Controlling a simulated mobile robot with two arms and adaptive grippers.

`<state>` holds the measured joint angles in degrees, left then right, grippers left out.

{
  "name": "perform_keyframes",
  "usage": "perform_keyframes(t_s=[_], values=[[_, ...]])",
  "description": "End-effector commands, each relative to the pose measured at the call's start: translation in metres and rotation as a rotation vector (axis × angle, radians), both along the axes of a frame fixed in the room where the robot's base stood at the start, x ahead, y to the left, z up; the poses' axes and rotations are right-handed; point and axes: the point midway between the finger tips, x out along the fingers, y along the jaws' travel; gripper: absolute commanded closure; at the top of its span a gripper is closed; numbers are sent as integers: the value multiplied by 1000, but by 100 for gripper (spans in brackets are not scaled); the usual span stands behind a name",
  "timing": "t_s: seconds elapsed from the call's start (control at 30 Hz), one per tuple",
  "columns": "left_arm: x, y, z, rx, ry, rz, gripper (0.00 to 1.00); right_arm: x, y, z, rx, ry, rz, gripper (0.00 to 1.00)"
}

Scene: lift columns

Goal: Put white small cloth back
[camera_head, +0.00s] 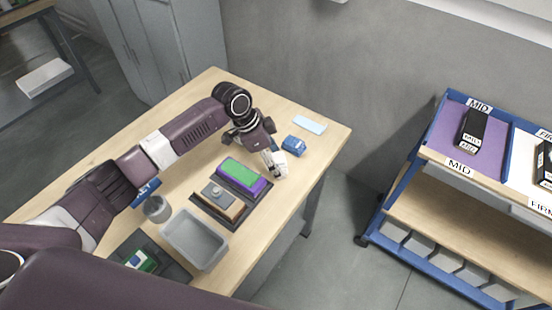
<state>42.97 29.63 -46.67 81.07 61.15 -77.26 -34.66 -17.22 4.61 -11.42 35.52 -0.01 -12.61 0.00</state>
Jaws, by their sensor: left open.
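My left gripper (271,163) is over the far part of the wooden table, pointing down, with its jaws open. A small white patch (281,161) shows right at its fingertips. I cannot tell whether it is the white small cloth or whether the fingers touch it. A flat pale blue piece (309,124) lies on the table beyond the gripper, apart from it. My right gripper is not in view.
On the table (330,140), a blue item (293,146) stands beside the gripper. A green-topped purple block (240,173) and a brown block (222,200) sit in dark trays. Nearer are a grey bin (193,240) and a round grey container (157,209). A blue-framed shelf cart (400,192) stands right.

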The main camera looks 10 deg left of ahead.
Motion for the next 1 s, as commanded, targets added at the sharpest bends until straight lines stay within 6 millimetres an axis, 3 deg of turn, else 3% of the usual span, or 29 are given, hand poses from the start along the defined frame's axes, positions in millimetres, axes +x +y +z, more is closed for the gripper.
perform_keyframes(t_s=[0.23,0.7,1.0], values=[[0,3,11,-1,-4,0,33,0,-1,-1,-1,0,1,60],[-14,36,96,0,-3,0,33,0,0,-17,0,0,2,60],[-17,43,114,0,0,1,33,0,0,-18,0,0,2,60]])
